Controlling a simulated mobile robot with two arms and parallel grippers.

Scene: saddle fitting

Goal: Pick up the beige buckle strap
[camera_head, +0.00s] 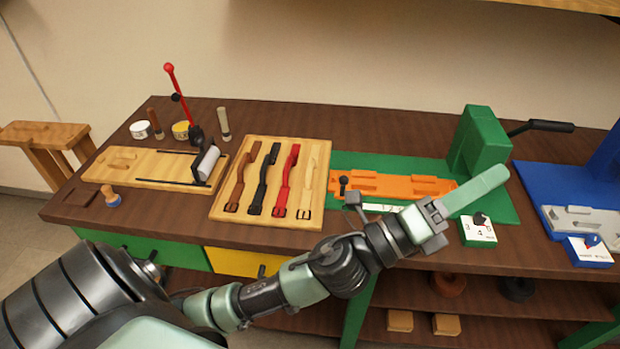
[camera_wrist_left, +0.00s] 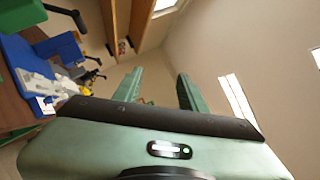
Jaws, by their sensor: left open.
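The beige buckle strap (camera_head: 309,182) lies on a light wooden board (camera_head: 268,224) on the bench, rightmost in a row with a brown strap (camera_head: 242,180), a black strap (camera_head: 264,181) and a red strap (camera_head: 287,182). Its buckle end points to the front edge of the bench. My left gripper (camera_head: 490,184) is to the right of the board, in front of the green press, apart from the strap. In the left wrist view its two green fingers (camera_wrist_left: 160,74) stand apart with nothing between them. The strap is not in that view. My right gripper is not in view.
An orange fixture (camera_head: 390,184) on a green base is right of the board. A green press (camera_head: 481,140) and a blue machine (camera_head: 585,185) stand further right. A wooden clamp board (camera_head: 145,167) with a red lever (camera_head: 178,95) is on the left. My left arm crosses the bench front.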

